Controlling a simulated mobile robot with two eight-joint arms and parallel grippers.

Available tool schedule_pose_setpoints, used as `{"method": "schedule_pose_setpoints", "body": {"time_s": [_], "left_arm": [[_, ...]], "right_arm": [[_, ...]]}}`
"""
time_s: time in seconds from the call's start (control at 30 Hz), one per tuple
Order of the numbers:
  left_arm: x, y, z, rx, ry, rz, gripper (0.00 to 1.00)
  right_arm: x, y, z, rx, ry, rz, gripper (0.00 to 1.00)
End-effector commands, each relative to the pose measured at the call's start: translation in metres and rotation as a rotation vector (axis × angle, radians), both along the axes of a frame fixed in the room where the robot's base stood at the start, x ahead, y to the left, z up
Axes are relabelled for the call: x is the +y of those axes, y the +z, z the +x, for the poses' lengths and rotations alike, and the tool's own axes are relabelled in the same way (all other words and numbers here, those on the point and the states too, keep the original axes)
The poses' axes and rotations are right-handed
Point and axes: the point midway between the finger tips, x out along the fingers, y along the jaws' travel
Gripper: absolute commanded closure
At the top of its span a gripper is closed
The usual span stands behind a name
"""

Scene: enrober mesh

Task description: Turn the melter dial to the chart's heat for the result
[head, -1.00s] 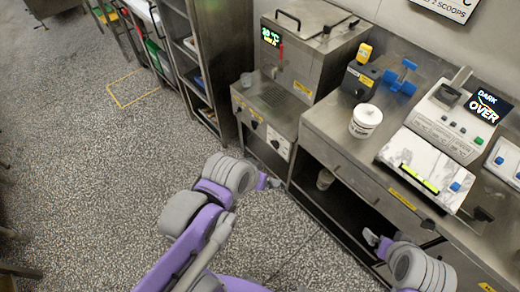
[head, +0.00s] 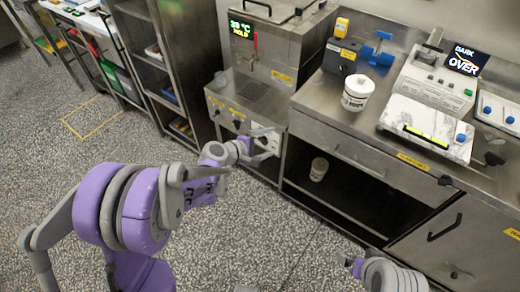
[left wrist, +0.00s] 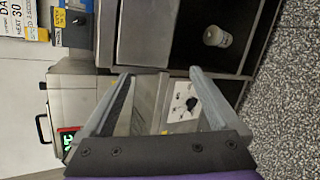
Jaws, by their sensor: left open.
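The melter (head: 285,50) is a steel machine at the back centre of the head view. Its lit display (head: 241,29) seems to read 30 °C and HOLD. Its dial is a black knob (left wrist: 186,103) on a white marked plate, seen in the left wrist view; in the head view my gripper partly covers the plate (head: 264,136). My left gripper (head: 262,147) is open and empty in front of the plate, and the knob shows between its fingers (left wrist: 160,76). My right gripper (head: 348,262) is low at the bottom, its jaws unclear.
A steel counter (head: 310,100) right of the melter bears a white tub (head: 357,92), a blue-handled device (head: 376,50) and a machine with a screen (head: 465,60) reading DARK OVER. A cup (head: 319,169) stands on the open shelf below. Open floor lies at left.

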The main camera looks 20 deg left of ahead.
Motion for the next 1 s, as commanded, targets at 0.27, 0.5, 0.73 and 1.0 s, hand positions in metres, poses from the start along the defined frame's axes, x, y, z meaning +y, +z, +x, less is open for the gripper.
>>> {"method": "schedule_pose_setpoints", "body": {"time_s": [0.27, 0.5, 0.73, 1.0], "left_arm": [[0.049, -0.122, 0.061, 0.030, 0.256, -0.527, 0.05], [0.092, -0.207, 0.071, 0.050, 0.399, -0.891, 0.05], [0.104, -0.230, 0.072, 0.055, 0.436, -1.007, 0.05], [0.090, -0.230, 0.110, 0.056, 0.434, -1.006, 0.05]], "right_arm": [[0.000, -0.054, -0.003, 0.017, 0.000, 0.000, 0.00], [0.000, -0.084, -0.002, 0.027, 0.000, 0.000, 0.00], [0.000, -0.090, -0.002, 0.030, 0.000, 0.000, 0.00], [0.000, -0.089, -0.002, 0.029, 0.000, 0.000, 0.00]]}}
